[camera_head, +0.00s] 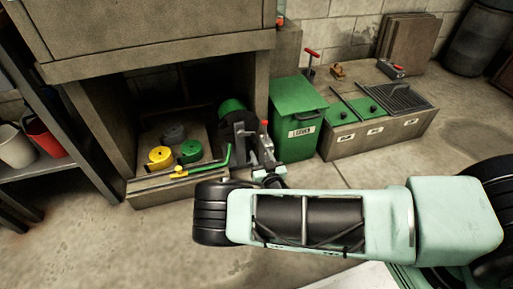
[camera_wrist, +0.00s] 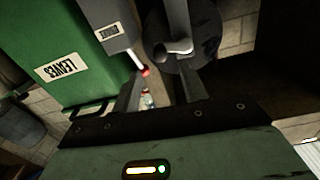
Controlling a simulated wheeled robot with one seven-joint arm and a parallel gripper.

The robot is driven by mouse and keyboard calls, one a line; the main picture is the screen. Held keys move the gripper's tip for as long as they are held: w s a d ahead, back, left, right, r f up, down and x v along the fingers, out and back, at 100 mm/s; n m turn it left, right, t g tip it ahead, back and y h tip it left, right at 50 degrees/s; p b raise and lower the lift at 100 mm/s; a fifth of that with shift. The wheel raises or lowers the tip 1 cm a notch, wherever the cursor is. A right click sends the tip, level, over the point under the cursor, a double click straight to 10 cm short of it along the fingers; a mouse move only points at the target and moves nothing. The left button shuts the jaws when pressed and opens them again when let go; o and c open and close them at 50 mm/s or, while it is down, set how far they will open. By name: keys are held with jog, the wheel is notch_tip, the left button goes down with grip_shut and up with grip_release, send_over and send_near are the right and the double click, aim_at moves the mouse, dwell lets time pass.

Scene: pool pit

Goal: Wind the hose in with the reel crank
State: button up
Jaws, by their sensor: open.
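The hose reel (camera_head: 238,128) stands at the right side of the alcove under the bench, with green hose (camera_head: 232,106) on it. In the wrist view its dark round side (camera_wrist: 158,52) shows behind a grey crank arm with a stubby handle (camera_wrist: 178,48). A red-tipped lever (camera_head: 264,123) stands beside the reel. In the wrist view its red tip (camera_wrist: 145,71) points from a labelled grey box (camera_wrist: 108,30) towards my gripper. My gripper (camera_wrist: 162,88) is open, its fingers just short of the crank and lever. I see no contact. In the head view my gripper (camera_head: 266,172) is partly hidden.
A green LEAVES bin (camera_head: 295,110) stands close right of the reel. A low bench (camera_head: 375,130) stands right. Floor at left is clear.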

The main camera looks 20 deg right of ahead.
aim_at(256, 142)
jog(key=w+b, duration=0.2)
jog(key=w, duration=0.4)
jog(key=shift+w+d, duration=0.1)
jog(key=shift+w, duration=0.15)
grip_shut()
